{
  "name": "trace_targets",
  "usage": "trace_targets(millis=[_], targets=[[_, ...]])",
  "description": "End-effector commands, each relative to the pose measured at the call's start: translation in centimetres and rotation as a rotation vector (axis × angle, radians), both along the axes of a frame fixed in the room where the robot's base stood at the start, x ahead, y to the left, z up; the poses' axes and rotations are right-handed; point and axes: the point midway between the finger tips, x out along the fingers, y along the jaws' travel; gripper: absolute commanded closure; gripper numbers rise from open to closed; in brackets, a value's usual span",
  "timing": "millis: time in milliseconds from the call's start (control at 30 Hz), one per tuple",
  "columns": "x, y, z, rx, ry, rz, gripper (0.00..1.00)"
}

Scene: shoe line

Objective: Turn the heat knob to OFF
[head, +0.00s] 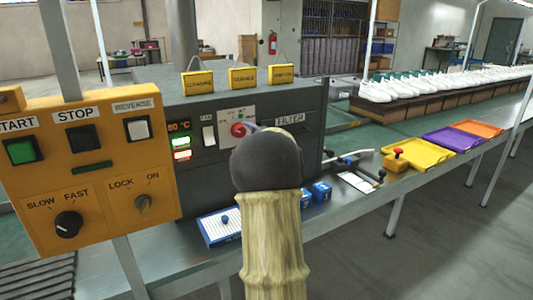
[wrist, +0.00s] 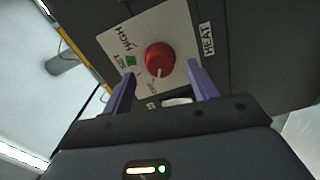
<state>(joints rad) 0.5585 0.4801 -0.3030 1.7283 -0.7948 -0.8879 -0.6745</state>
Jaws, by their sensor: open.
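The red heat knob (wrist: 160,57) sits on a white plate (wrist: 176,20) on the dark machine. In the wrist view a pale pointer mark on it points down in the picture, towards a small label I cannot read clearly. A HIGH label and a green square are left of the knob. My gripper (wrist: 162,70) is open, its purple fingers on either side just below the knob in the picture, with no clear contact. In the head view the knob (head: 238,129) shows beside my dark wrist, which hides most of the gripper.
A yellow control box (head: 95,165) with buttons and knobs stands close on the left. Yellow signs (head: 242,77) stand on the machine top. A blue-and-white tray (head: 215,228), small blue blocks (head: 321,191) and a yellow tray (head: 418,153) lie on the metal bench.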

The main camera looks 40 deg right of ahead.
Motion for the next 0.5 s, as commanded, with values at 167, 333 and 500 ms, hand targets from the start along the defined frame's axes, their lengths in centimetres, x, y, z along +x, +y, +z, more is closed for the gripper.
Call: trace_targets(millis=[167, 333, 500], targets=[[-3.5, 0.8, 0.0, 0.001, -0.001, -0.003, 0.41], [-6.8, 1.6, 0.0, 0.001, -0.001, -0.002, 0.41], [-10.1, 2.3, 0.0, 0.001, 0.000, -0.003, 0.41]])
